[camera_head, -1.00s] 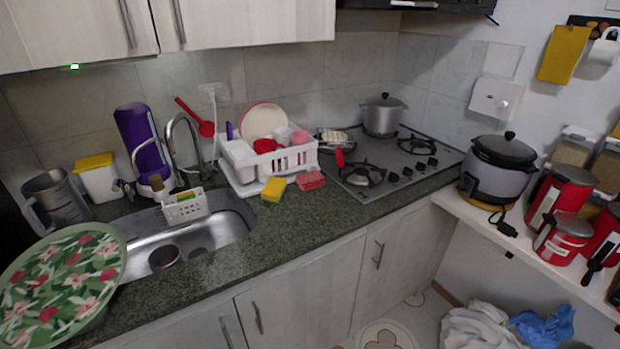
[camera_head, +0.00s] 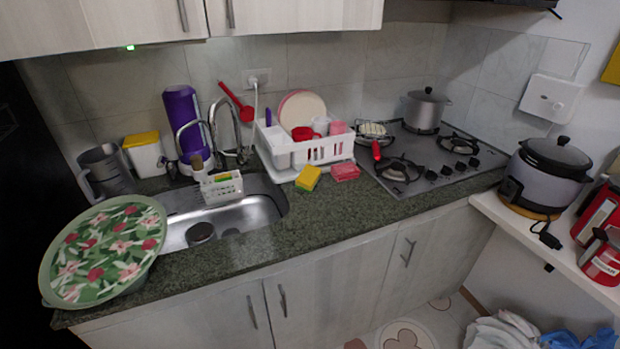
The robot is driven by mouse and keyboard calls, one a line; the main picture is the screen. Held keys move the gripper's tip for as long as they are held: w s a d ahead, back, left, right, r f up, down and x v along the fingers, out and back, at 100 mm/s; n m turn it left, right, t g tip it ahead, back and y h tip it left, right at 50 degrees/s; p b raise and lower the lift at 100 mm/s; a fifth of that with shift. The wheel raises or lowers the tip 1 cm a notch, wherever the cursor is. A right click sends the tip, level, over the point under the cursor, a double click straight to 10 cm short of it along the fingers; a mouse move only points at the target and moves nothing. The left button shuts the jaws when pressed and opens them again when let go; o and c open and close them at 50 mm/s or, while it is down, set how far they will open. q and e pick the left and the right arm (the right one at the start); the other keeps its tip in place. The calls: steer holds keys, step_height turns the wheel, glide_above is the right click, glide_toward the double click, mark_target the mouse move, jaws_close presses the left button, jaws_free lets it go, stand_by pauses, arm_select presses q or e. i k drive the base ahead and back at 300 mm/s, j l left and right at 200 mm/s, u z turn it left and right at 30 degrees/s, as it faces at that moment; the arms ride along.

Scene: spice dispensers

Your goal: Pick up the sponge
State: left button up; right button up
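A yellow sponge (camera_head: 308,178) with a green side lies on the dark granite counter, in front of the white dish rack and to the right of the sink. A pink-red sponge-like block (camera_head: 345,172) lies just to its right, apart from it. Another small yellow and green item (camera_head: 222,177) shows in the white caddy at the sink; I cannot tell if it is a sponge. Neither of my grippers is in view.
The white dish rack (camera_head: 317,153) holds plates and cups behind the yellow sponge. The sink (camera_head: 256,211) with its faucet is to the left, and a floral round tray (camera_head: 102,250) is at the far left. The stove (camera_head: 437,172) is to the right. Counter (camera_head: 300,222) in front is clear.

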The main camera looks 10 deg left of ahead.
mark_target(309, 176)
steer(key=i+l+u, duration=0.25)
steer(key=i+l, duration=0.25)
steer(key=i+l+u, duration=0.15)
steer(key=l, duration=0.3)
steer(key=i+l+u, duration=0.3)
steer(key=i+l, duration=0.15)
steer(key=l, duration=0.3)
